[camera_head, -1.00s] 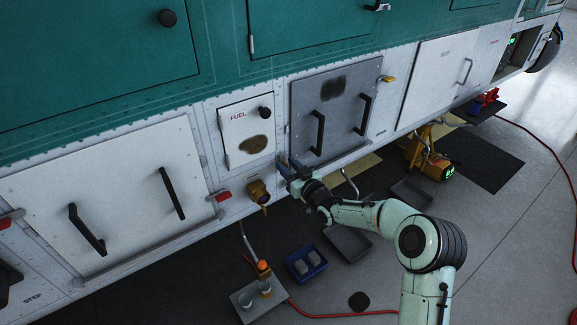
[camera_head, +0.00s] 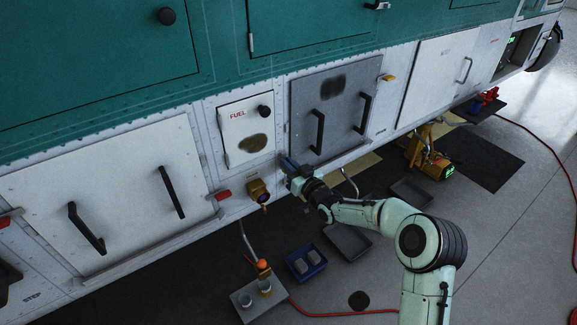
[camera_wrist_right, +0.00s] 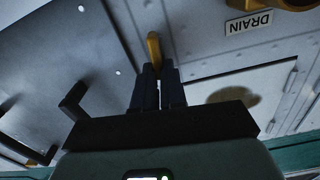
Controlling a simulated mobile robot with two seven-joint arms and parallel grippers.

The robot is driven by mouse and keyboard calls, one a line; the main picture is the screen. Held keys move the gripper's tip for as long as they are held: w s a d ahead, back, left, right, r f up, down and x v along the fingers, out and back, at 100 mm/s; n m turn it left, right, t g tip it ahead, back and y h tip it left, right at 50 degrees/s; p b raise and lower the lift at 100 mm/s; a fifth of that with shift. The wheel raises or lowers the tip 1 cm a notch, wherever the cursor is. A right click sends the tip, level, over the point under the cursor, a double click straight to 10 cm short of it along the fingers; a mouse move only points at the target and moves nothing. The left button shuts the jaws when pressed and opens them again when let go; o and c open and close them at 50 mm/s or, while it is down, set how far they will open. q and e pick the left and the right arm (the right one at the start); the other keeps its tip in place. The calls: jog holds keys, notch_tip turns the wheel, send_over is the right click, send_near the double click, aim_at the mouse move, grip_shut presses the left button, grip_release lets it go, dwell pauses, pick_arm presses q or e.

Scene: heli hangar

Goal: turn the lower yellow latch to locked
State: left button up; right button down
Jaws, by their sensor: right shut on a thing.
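The lower yellow latch (camera_wrist_right: 154,47) shows in the right wrist view as a narrow yellow bar beside the edge of the grey panel. My right gripper (camera_wrist_right: 156,72) is shut on it, with the dark fingertips on either side of its end. In the head view my right gripper (camera_head: 286,164) is at the lower left corner of the grey panel (camera_head: 345,105) and hides the latch. Another yellow latch (camera_head: 388,77) sits at that panel's upper right. My left gripper is not in view.
The white fuel panel (camera_head: 232,120) and a brass drain fitting (camera_head: 258,190) are left of my right gripper. Black handles (camera_head: 318,132) stick out of the grey panel. Trays (camera_head: 348,242) and a blue bin (camera_head: 305,262) lie on the floor below.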

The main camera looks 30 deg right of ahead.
jog(key=m, duration=0.5)
jog(key=d+f+m+p, duration=0.1)
jog(key=m, duration=0.5)
jog(key=f+m+p, duration=0.1)
jog(key=m, duration=0.4)
jog(key=shift+w+d, duration=0.1)
jog(key=shift+d, duration=0.25)
jog(key=shift+m, duration=0.5)
jog(key=c, duration=1.2)
grip_release()
jog(key=s+d, duration=0.1)
jog(key=s, duration=1.2)
jog(key=shift+s, duration=0.2)
